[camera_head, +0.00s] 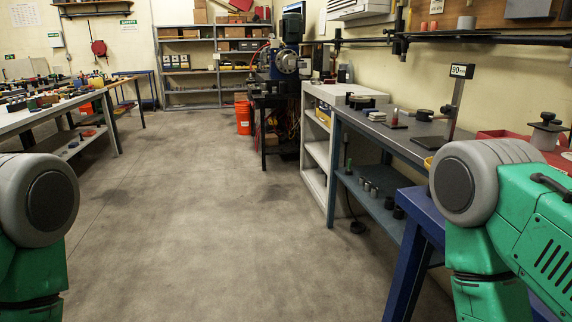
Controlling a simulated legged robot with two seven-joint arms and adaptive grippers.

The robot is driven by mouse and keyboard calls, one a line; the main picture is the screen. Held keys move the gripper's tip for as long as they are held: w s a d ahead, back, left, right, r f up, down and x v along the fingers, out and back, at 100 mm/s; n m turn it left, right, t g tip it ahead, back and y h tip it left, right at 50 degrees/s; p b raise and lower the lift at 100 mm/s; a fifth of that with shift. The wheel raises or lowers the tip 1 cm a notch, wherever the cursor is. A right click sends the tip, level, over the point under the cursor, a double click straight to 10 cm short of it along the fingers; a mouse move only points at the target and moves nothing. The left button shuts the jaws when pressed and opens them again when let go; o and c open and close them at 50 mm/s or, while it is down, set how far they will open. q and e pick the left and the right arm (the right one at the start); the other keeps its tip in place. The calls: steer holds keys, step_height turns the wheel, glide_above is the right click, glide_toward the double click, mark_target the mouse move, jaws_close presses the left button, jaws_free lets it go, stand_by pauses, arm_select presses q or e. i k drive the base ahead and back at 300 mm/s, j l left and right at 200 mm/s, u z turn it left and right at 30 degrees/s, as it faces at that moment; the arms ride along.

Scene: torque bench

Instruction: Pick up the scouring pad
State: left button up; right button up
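I cannot make out a scouring pad in this view; many items on the benches are too small to tell. My two green and grey arms show only at their upper parts, at the lower left and lower right edges. Neither gripper is in view. The right workbench (365,138) has a dark top with a gauge stand reading 90 (461,71) and a few small round and flat items. The left bench (64,107) is crowded with small coloured items.
Open concrete floor (190,200) runs down the middle. A blue-framed machine (284,62) stands at the back beside an orange bucket (243,117). Grey shelving (190,55) lines the back wall. A blue bench leg (408,275) stands close at the right.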

mark_target(366, 112)
steer(key=i, duration=4.1)
steer(key=i+z, duration=0.4)
steer(key=i+j+z, duration=0.15)
steer(key=z, duration=0.25)
steer(key=i+j+z, duration=0.35)
steer(key=i+l, duration=0.05)
